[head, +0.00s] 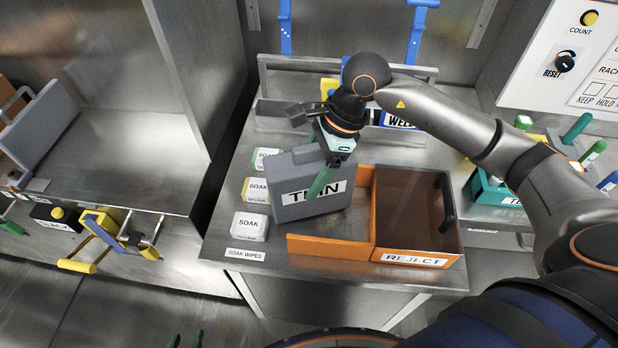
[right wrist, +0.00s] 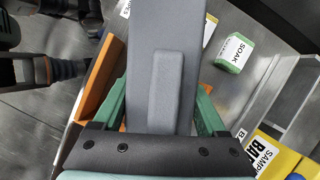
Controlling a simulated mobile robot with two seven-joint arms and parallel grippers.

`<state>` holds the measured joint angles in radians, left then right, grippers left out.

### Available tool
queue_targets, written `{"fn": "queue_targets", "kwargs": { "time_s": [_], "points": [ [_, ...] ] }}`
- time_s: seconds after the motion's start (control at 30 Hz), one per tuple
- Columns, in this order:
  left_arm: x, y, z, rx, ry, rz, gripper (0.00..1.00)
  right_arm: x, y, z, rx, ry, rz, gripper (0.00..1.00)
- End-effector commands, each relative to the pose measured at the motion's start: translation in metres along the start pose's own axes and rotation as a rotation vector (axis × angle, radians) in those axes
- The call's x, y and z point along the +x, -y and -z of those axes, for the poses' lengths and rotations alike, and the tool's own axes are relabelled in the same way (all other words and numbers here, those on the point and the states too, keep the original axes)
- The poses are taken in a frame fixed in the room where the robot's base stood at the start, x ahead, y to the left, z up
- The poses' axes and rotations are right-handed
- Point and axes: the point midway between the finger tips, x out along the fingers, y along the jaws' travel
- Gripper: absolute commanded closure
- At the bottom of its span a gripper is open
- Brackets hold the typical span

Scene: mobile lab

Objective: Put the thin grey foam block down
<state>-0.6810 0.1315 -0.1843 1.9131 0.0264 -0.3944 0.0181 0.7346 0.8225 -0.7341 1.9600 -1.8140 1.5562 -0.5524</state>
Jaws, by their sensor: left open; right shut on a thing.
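The thin grey foam block (head: 290,193), labelled "THIN", stands roughly upright in my right gripper (head: 326,178). Its lower part is in front of the back of the open orange-walled section (head: 325,252) and beside the soak boxes; I cannot tell whether it touches the bench. In the right wrist view the grey block (right wrist: 165,85) lies between the green fingers, with a raised grey strip along it. My left gripper (head: 185,340) shows only as two separated green fingertips at the bottom edge, empty, away from the block.
The reject bin (head: 415,258) with a brown see-through cover adjoins the open section on the right. Soak boxes (head: 250,226) stand in a column at the left. Another grey panel (head: 42,120) stands on the left bench. A metal rack (head: 290,75) is behind.

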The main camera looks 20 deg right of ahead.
Motion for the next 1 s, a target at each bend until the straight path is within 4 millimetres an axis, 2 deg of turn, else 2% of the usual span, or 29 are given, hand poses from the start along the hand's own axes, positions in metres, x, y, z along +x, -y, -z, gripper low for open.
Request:
{"fn": "queue_targets", "kwargs": {
  "time_s": [0.03,0.17,0.57,0.6,0.8,1.0],
  "points": [
    [-0.002,0.000,0.003,0.000,-0.001,0.000,0.50,0.008,-0.002,0.002,0.002,-0.001,-0.008,0.82],
    [-0.004,0.000,0.004,0.000,-0.001,0.000,0.50,0.020,-0.002,0.006,-0.001,0.000,-0.005,0.82],
    [0.001,0.000,0.001,0.000,-0.003,0.000,0.50,0.026,-0.002,0.009,-0.002,0.001,-0.003,0.82],
    [-0.001,0.000,0.003,0.000,-0.003,0.000,0.50,0.024,-0.002,0.008,-0.002,0.000,-0.003,0.21],
    [-0.001,0.000,0.003,0.000,-0.004,0.001,0.50,0.024,-0.002,0.008,-0.001,0.000,-0.003,0.00],
    [-0.001,0.000,0.003,0.000,-0.004,0.001,0.50,0.024,-0.002,0.008,-0.001,0.000,-0.003,0.00]
  ]
}}
